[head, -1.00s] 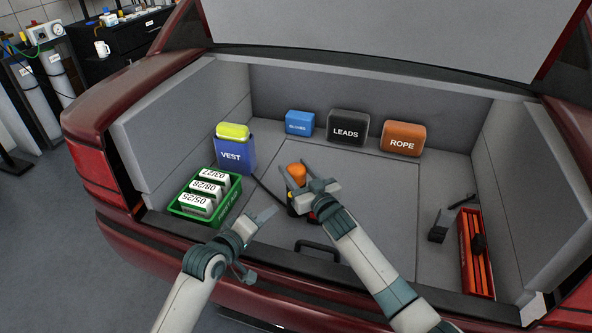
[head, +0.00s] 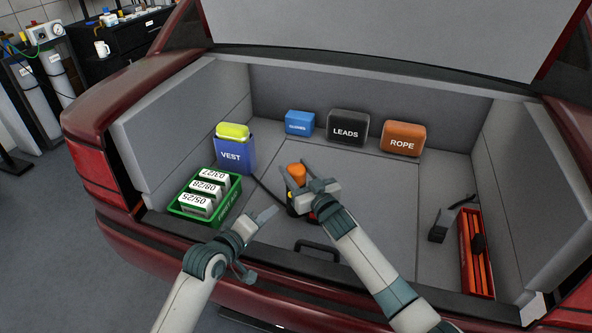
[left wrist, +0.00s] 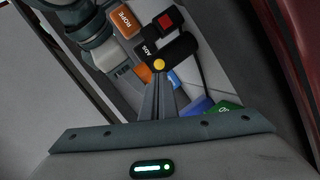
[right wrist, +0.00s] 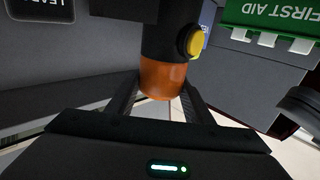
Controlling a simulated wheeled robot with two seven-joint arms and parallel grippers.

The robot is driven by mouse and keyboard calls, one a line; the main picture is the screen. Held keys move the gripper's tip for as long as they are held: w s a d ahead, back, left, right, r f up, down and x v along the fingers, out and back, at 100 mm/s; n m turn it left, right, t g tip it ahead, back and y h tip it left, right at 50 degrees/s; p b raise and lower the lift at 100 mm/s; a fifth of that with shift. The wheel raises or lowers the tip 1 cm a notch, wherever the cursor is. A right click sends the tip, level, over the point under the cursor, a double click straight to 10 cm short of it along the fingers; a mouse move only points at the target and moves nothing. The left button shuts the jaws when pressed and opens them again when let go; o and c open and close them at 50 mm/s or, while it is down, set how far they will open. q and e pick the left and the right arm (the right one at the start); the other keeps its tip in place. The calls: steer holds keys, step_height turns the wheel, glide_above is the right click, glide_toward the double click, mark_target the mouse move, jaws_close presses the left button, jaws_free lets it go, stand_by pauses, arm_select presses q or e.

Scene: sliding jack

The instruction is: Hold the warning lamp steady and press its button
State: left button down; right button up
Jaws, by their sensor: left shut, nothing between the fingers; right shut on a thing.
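The warning lamp has an orange dome (head: 298,172) and a black body (left wrist: 180,48) with a yellow button (left wrist: 159,65). It is in the trunk, left of the middle. My right gripper (head: 307,177) is shut on the orange dome; the right wrist view shows the dome (right wrist: 163,80) between the fingers and the yellow button (right wrist: 194,41) clear of them. My left gripper (head: 276,209) is shut and empty, in front of the lamp. In the left wrist view its fingertips (left wrist: 160,77) point at the button, very close; I cannot tell whether they touch.
A green first aid tray (head: 225,207) with dated white boxes and a blue VEST box (head: 234,157) stand at the left. Blue, LEADS (head: 346,127) and ROPE (head: 402,138) bags line the back. A red tray (head: 467,260) is at the right.

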arm_select(q)
steer(key=shift+s+d+f+m+g+y, duration=0.1)
steer(key=shift+s+d+f+g+y, duration=0.3)
steer(key=shift+g, duration=0.4)
steer(key=shift+s+d+f+m+g+y, duration=0.1)
steer(key=shift+s+d+f+g+y, duration=0.15)
steer(key=shift+g+y, duration=0.45)
steer(key=shift+s+d+f+m+g+y, duration=0.1)
steer(key=shift+s+d+f+g+y, duration=0.2)
steer(key=shift+g, duration=0.6)
steer(key=shift+w+f, duration=0.1)
steer(key=shift+w, duration=0.1)
steer(key=w+d, duration=0.2)
steer(key=w, duration=0.6)
steer(key=shift+d, duration=0.25)
steer(key=shift+w, duration=0.2)
stand_by(0.7)
